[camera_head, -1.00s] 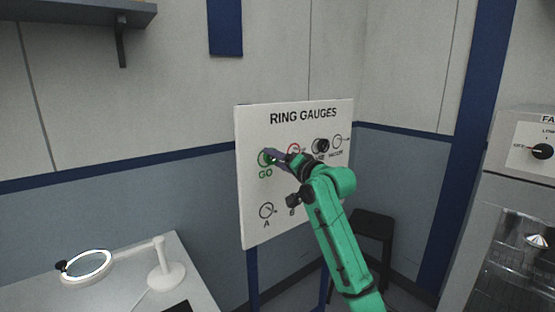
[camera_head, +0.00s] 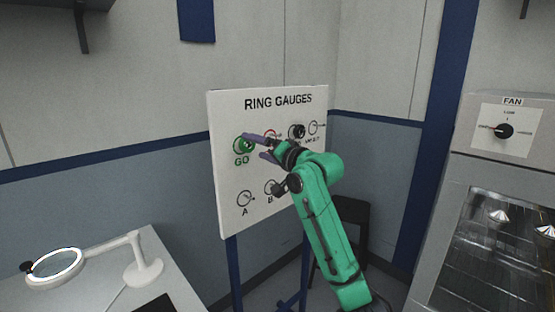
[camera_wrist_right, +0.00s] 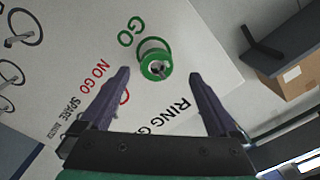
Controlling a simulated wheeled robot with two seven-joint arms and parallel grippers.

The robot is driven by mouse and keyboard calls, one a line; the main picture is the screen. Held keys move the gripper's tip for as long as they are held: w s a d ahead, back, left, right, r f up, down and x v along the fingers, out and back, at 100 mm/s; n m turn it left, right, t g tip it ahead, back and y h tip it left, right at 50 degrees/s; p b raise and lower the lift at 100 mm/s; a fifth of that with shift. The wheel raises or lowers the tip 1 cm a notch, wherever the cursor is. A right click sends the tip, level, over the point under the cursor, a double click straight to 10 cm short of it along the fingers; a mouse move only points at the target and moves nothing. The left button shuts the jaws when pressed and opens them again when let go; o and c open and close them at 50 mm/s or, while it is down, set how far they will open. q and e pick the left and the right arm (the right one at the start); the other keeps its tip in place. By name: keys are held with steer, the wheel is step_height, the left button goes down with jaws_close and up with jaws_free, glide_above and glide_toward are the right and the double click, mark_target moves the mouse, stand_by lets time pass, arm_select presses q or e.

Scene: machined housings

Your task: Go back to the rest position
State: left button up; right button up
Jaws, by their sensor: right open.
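My right gripper (camera_head: 254,147) is open and empty in front of the white RING GAUGES board (camera_head: 231,215). A green ring (camera_head: 243,147) hangs at the GO spot at the board's upper left. In the right wrist view the green ring (camera_wrist_right: 155,64) sits on its peg, beyond the gap between the two purple fingers (camera_wrist_right: 158,76), with clear space to each finger. My left gripper is not in view.
A dark ring (camera_head: 297,131) hangs at the board's upper right. A dark stool (camera_head: 346,215) stands behind my right arm. A grey cabinet with a FAN dial (camera_head: 503,131) is at the right. A magnifier lamp (camera_head: 145,271) stands on the table at lower left.

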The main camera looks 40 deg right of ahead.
steer(key=s+b, duration=0.3)
steer(key=s, duration=0.8)
steer(key=shift+s+b, duration=0.3)
steer(key=shift+b, duration=0.1)
steer(key=shift+a, duration=0.1)
